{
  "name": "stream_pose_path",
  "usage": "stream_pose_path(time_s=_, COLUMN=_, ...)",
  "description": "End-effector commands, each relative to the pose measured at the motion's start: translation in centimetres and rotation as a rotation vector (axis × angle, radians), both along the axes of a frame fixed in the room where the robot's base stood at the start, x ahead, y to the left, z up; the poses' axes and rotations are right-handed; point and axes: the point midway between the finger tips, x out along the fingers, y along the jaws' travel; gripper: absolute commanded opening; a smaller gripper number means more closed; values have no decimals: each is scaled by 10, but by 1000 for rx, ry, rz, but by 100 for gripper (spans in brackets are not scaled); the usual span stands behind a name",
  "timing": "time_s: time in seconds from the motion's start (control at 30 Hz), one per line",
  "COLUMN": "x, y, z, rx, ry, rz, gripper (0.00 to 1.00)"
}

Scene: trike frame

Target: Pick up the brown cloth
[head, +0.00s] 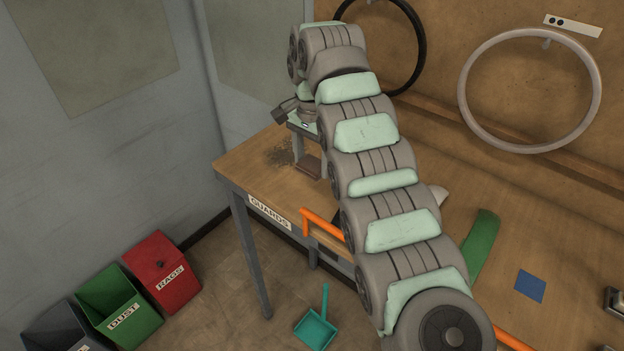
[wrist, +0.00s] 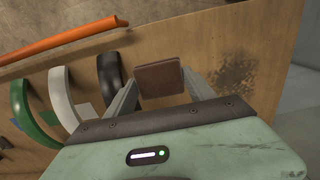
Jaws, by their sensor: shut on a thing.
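The brown cloth (head: 307,170) is a small, flat, folded pad at the far left end of the wooden table (head: 250,163). My gripper (head: 309,154) reaches down over it, and my arm hides much of the table behind. In the wrist view the cloth (wrist: 160,80) sits between my two grey fingers, which are shut on it. Whether the cloth touches the table or is just above it, I cannot tell.
A dark speckled patch (head: 279,157) lies beside the cloth. An orange tube (head: 322,223) runs along the front edge. Green (wrist: 22,108), white (wrist: 62,98) and black (wrist: 109,77) curved guards stand nearby. Bins, including the red RAGS bin (head: 161,270), and a teal dustpan (head: 316,329) are on the floor.

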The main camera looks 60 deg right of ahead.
Motion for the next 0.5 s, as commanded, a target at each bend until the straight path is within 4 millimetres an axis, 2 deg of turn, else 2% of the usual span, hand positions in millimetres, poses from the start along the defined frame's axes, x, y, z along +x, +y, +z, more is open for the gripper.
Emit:
stream_pose_path(time_s=0.1, x=4, y=3, z=28, rx=-1, ry=-3, rz=5, gripper=24)
stream_pose_path(time_s=0.27, x=4, y=2, z=63, rx=-1, ry=-7, rz=5, gripper=24)
stream_pose_path(time_s=0.5, x=1, y=1, z=92, rx=1, ry=-2, rz=2, gripper=24)
